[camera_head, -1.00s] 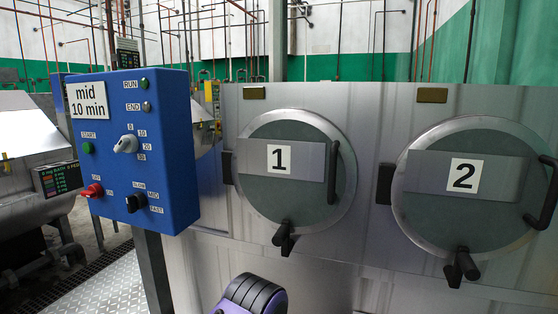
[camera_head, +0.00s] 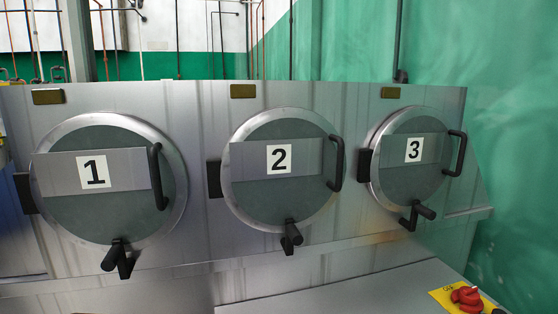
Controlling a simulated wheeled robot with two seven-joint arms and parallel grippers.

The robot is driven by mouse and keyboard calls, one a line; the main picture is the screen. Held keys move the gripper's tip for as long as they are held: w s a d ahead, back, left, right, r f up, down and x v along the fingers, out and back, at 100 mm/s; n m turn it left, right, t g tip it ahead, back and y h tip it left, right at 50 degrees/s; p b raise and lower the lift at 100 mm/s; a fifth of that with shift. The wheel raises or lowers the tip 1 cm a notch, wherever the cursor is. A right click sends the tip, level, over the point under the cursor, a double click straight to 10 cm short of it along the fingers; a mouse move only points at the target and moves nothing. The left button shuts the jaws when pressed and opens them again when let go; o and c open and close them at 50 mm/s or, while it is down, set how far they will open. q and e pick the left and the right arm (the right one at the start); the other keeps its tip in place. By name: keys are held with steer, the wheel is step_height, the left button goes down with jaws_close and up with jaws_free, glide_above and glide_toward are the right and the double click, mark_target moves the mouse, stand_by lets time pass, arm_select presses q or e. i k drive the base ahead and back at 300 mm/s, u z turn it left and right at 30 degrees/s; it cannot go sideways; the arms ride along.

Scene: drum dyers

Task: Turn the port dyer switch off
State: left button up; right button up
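A red switch knob (camera_head: 467,296) sits on a yellow plate (camera_head: 440,296) at the lower right corner. The plate's lettering is only partly readable, and the frame's bottom edge cuts it off. I cannot tell from this view whether this is the port dyer's switch or which position it is in. The dyer's metal front carries three round doors, marked 1 (camera_head: 95,170), 2 (camera_head: 279,158) and 3 (camera_head: 414,150). All three doors look shut. Neither of my grippers shows in this view.
Each door has a black bar handle and a black latch lever below, such as the lever (camera_head: 290,236) under door 2. A grey flat surface (camera_head: 350,293) lies in front at the bottom. A green wall (camera_head: 520,130) closes off the right side.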

mark_target(470, 301)
steer(key=z, duration=2.65)
steer(key=i, duration=0.95)
steer(key=u, duration=0.4)
